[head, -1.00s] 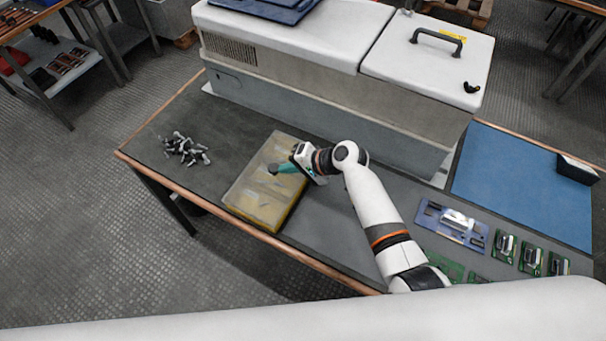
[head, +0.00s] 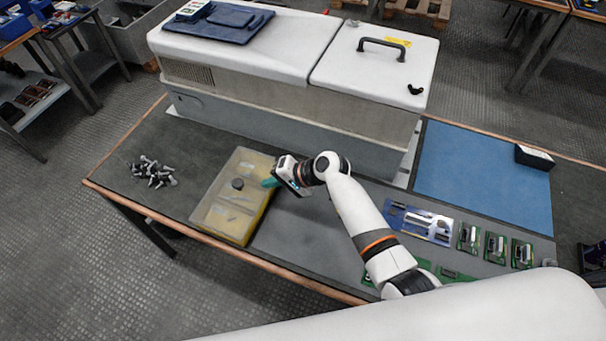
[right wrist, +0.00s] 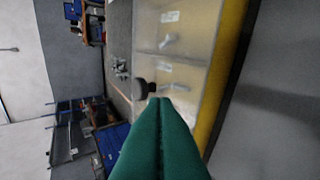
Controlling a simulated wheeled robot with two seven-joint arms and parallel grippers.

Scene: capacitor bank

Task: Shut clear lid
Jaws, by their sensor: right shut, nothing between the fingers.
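A shallow yellow box with a clear lid (head: 222,212) sits on the dark bench. The lid lies flat over the box, with no gap that I can make out, and pale parts show dimly through it. A dark round knob (head: 237,184) stands on the lid; the lid (right wrist: 190,50) and knob (right wrist: 143,88) also show in the right wrist view. My right gripper (head: 268,183) has teal fingers, pressed together and empty, at the box's right edge near the knob. In the right wrist view its fingertips (right wrist: 158,103) appear close to the knob; contact cannot be told. My left gripper is out of view.
A big white and grey machine (head: 270,105) stands behind the box. Dark loose parts (head: 152,172) lie to the left. A blue mat (head: 480,185), a blue tray (head: 418,222) and several green boards (head: 494,246) lie to the right. The bench's front edge is close to the box.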

